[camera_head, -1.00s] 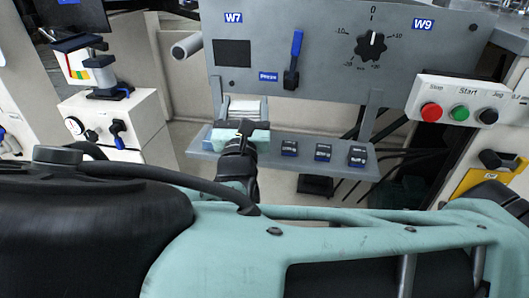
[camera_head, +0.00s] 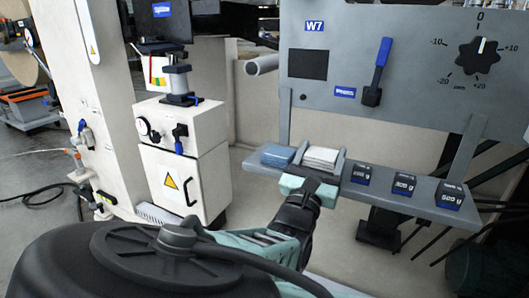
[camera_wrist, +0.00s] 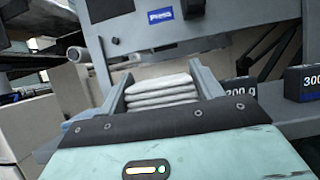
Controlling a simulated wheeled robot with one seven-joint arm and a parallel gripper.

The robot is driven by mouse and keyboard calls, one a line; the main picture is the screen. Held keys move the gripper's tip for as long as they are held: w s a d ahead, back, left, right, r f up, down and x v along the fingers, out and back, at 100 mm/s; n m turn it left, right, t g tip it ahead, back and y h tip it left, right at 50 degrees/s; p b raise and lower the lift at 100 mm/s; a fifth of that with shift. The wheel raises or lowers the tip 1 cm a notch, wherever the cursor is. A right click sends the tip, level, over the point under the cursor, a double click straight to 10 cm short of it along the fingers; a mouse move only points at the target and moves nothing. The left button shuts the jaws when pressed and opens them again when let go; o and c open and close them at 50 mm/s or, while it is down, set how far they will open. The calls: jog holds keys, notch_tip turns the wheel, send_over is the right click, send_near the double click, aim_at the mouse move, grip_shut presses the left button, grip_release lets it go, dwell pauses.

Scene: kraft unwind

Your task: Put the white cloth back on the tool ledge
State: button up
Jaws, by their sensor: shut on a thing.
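The white cloth (camera_head: 322,158) is a folded stack of several layers. In the wrist view it (camera_wrist: 162,90) sits between the two grey fingers. My gripper (camera_head: 319,164) is shut on it, with the fingers on its left and right sides. The tool ledge (camera_head: 412,187) is the grey shelf under the W7 panel. The cloth is at the ledge's left part, between a blue folded cloth (camera_head: 277,156) and the dark weights. Whether its underside touches the ledge is hidden by my gripper.
Several dark weights with blue labels, one of them the nearest weight (camera_head: 362,174), stand along the ledge to the right. The grey panel (camera_head: 420,85) with a blue-handled lever (camera_head: 378,72) rises behind. A white cabinet (camera_head: 180,160) stands to the left.

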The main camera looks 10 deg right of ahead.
jog(key=shift+f+b, duration=0.5)
jog(key=shift+f, duration=0.8)
jog(key=shift+f, duration=0.15)
jog(key=o, duration=1.1)
jog(key=shift+c, duration=0.2)
